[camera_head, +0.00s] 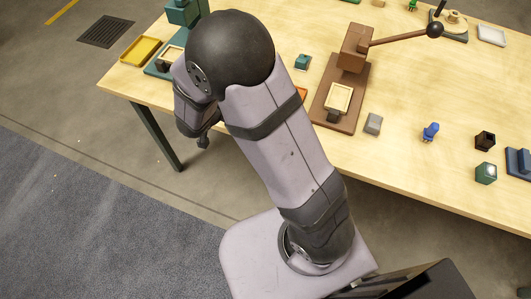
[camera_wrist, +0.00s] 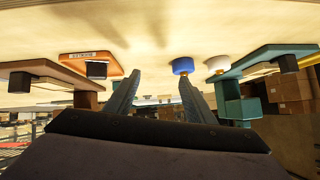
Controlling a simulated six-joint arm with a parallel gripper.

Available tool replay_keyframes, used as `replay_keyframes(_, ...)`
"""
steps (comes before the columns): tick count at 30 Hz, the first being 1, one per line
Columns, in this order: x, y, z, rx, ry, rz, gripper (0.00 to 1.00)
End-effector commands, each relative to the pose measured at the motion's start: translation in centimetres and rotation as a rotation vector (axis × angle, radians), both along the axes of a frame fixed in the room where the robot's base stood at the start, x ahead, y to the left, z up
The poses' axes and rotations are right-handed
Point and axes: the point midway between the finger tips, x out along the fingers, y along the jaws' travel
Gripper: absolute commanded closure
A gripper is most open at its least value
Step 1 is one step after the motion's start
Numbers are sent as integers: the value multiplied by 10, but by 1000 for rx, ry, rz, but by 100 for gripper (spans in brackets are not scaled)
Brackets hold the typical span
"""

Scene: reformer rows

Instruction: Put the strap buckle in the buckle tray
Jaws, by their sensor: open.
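My gripper (camera_wrist: 160,78) is open in the wrist view, its two dark fingers apart with nothing seen between them. I cannot pick out the strap buckle for certain. An orange tray (camera_wrist: 72,58) with a white label lies left of the fingers in the wrist view; the label is too small to read. Its edge shows beside my arm in the head view (camera_head: 302,92). A yellow tray (camera_head: 140,50) sits at the table's left corner. I cannot tell which is the buckle tray. A blue round piece (camera_wrist: 183,66) shows near the right fingertip.
A brown lever press (camera_head: 354,48) stands on the wooden table. A teal press (camera_head: 183,12) stands behind my arm. A grey block (camera_head: 373,123), blue piece (camera_head: 430,132), dark cup (camera_head: 485,141) and green block (camera_head: 486,173) stand along the front. Bare tabletop lies right of the brown press.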

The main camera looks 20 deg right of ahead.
Motion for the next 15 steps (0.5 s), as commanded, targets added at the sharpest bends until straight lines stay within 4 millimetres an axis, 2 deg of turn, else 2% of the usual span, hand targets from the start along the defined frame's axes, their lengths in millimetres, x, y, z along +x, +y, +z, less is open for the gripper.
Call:
replay_keyframes(3,10,30,8,137,37,216,50)
replay_keyframes(5,5,45,10,191,79,327,50)
replay_keyframes(7,-9,60,12,240,143,447,50)
replay_keyframes(11,-56,72,11,287,314,646,50)
replay_keyframes(15,-122,59,7,285,536,784,50)
